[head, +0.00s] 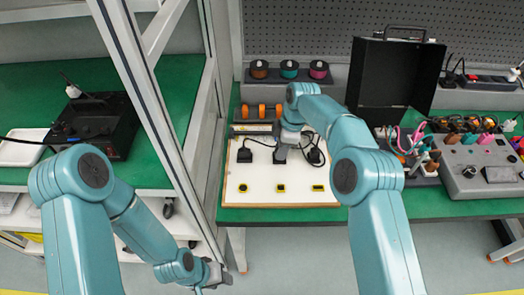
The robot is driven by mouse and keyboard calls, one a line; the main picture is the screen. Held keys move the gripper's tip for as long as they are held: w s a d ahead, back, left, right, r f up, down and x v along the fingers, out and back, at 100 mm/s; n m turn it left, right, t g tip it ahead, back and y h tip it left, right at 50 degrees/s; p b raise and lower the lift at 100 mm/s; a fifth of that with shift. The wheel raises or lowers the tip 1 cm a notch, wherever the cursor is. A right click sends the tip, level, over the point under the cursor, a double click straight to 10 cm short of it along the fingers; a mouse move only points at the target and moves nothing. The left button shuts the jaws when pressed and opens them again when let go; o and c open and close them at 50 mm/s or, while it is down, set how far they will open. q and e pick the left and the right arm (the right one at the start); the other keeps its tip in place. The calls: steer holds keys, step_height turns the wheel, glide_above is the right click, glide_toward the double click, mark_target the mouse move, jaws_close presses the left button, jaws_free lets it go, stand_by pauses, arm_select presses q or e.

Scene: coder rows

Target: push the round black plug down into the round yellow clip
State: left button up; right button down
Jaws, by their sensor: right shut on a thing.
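A white board (262,205) lies on the green bench with three yellow-edged black clips along its front. The middle clip (280,188) looks the roundest, but the shapes are small. My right gripper (281,150) is over the back middle of the board, shut on a black plug (280,157), behind the middle clip and apart from it. The plug's shape is partly hidden by the gripper. Another black plug (244,155) lies on the board to the left, and a black plug (315,157) lies to the right. My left gripper (216,276) hangs low, away from the board; its jaws are unclear.
Orange rollers (262,111) stand behind the board, with several spools (289,71) farther back. An open black case (395,75) and a grey control box (478,172) are at the right. A metal frame post (150,110) rises at the left. The board's front strip is clear.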

steer(key=shift+r, duration=0.25)
steer(key=shift+r+p, duration=1.05)
steer(key=shift+r, duration=0.15)
